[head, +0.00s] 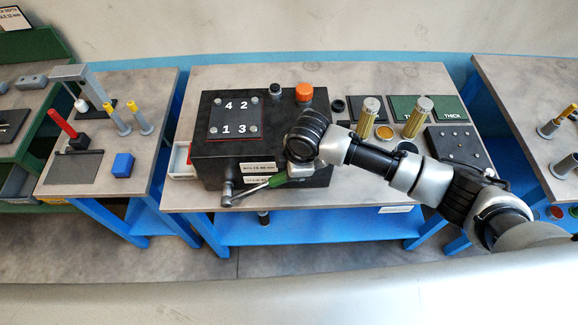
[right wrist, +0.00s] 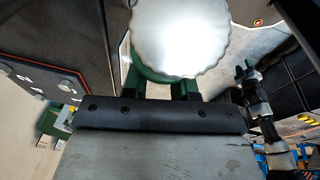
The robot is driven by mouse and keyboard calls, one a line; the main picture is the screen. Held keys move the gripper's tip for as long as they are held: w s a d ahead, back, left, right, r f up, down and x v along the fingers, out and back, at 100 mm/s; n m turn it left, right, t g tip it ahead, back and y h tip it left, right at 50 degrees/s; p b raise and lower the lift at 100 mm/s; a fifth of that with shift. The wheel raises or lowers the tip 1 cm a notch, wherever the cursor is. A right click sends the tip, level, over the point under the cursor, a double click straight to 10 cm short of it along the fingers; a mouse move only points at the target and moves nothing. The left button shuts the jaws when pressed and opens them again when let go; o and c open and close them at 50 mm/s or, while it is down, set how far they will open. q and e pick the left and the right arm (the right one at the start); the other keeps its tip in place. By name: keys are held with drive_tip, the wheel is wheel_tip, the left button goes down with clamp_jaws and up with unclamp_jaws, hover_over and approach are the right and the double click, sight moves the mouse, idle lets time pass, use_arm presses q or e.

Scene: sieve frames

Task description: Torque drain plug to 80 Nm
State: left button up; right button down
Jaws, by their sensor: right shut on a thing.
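A torque wrench (head: 256,188) with a green grip and a silver shaft lies across the lower front of the black engine block (head: 225,153). Its head points left, at the block's lower left front, where a grey fitting shows. The drain plug itself is not clear; I cannot tell whether the socket sits on it. My right gripper (head: 298,172) is shut on the wrench's green grip, close to the block's front right corner. In the right wrist view, the wrench's silver ribbed end knob (right wrist: 180,36) hides most of the grip.
An orange cap (head: 304,91) and a numbered plate (head: 234,116) are on the block. Two gold filters (head: 418,115) stand right of it, near dark trays. A red-and-white bin (head: 181,160) is at the left.

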drive_tip(key=shift+d+f, duration=0.45)
drive_tip(key=shift+d, duration=0.05)
idle(0.3)
drive_tip(key=shift+d+f+y+b, duration=0.5)
drive_tip(key=shift+f+y+b, duration=0.1)
drive_tip(key=shift+f+b, duration=0.15)
drive_tip(key=shift+d+f, duration=0.1)
drive_tip(key=shift+d, duration=0.05)
drive_tip(key=shift+d+f+y+b, duration=0.55)
drive_tip(key=shift+f+b, duration=0.2)
drive_tip(key=shift+b, duration=0.2)
drive_tip(key=shift+f, duration=0.15)
idle(0.4)
drive_tip(key=shift+d+f+y+b, duration=0.55)
drive_tip(key=shift+f+b, duration=0.3)
drive_tip(key=shift+b, duration=0.25)
drive_tip(key=shift+f, duration=0.1)
